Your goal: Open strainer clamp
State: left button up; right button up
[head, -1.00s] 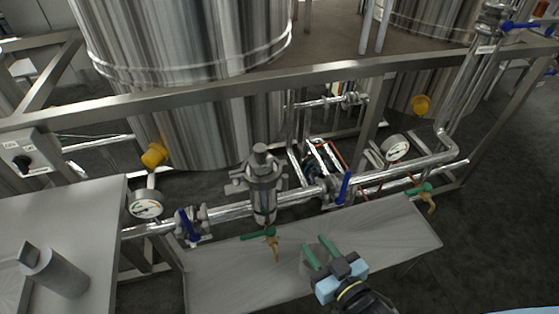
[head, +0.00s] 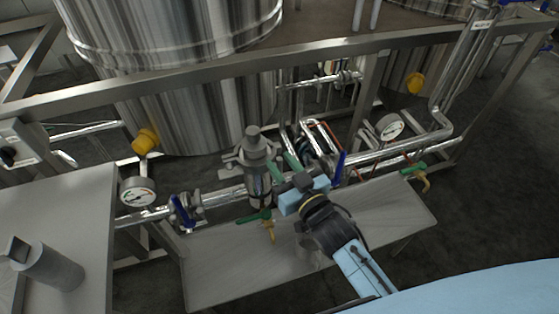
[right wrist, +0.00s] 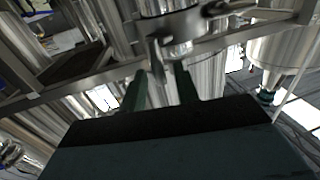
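The steel strainer (head: 259,183) stands upright in the pipe at the middle of the head view. Its clamp (head: 238,158) rings the upper body below the cap, with parts sticking out sideways. My right gripper (head: 298,161) is just right of the strainer at about clamp height, green fingers apart and nothing visible between them. In the right wrist view, the strainer body and clamp (right wrist: 168,27) are ahead of the fingers (right wrist: 161,85). A clamp part hangs down near the gap between the fingertips; contact cannot be told. My left gripper is not in view.
Blue-handled valves (head: 183,210) flank the strainer on the pipe. A green-handled drain valve (head: 262,219) is below it. A steel frame rail (head: 200,78) crosses behind and above. A steel bench (head: 225,268) lies below, mostly bare. A pressure gauge (head: 138,192) is to the left.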

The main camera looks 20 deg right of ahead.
jog(key=shift+x, duration=0.8)
jog(key=shift+c, duration=0.3)
grip_shut()
